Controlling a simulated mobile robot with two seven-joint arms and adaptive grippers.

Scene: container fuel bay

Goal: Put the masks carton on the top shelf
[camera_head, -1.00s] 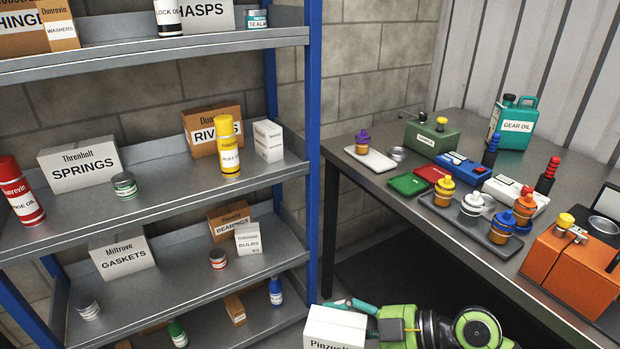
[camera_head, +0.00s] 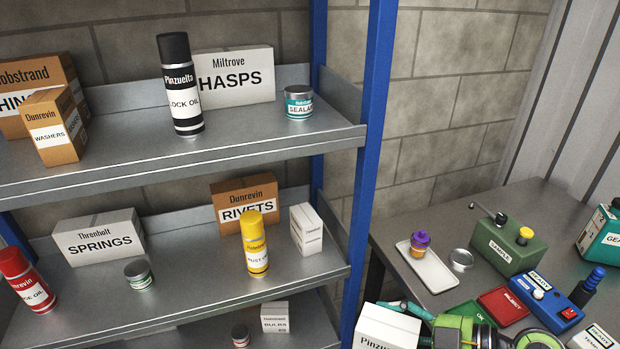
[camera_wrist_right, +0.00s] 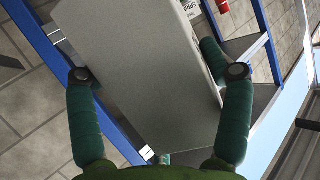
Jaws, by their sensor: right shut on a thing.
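A white carton (camera_head: 386,328) marked "Pinzuel…" shows at the bottom of the head view, cut off by the frame edge; the rest of its label is hidden. My right gripper (camera_wrist_right: 160,80) is shut on it, with one green finger on each side, and the carton fills the middle of the right wrist view (camera_wrist_right: 150,65). It is held beside the blue rack post, lower than the top visible shelf (camera_head: 270,140). My left gripper is not in view.
On the top visible shelf stand a washers box (camera_head: 52,128), a lock oil can (camera_head: 182,90), a hasps box (camera_head: 236,78) and a sealant tin (camera_head: 298,103). The blue post (camera_head: 370,140) stands at the shelf's right end. A cluttered workbench (camera_head: 415,292) is at right.

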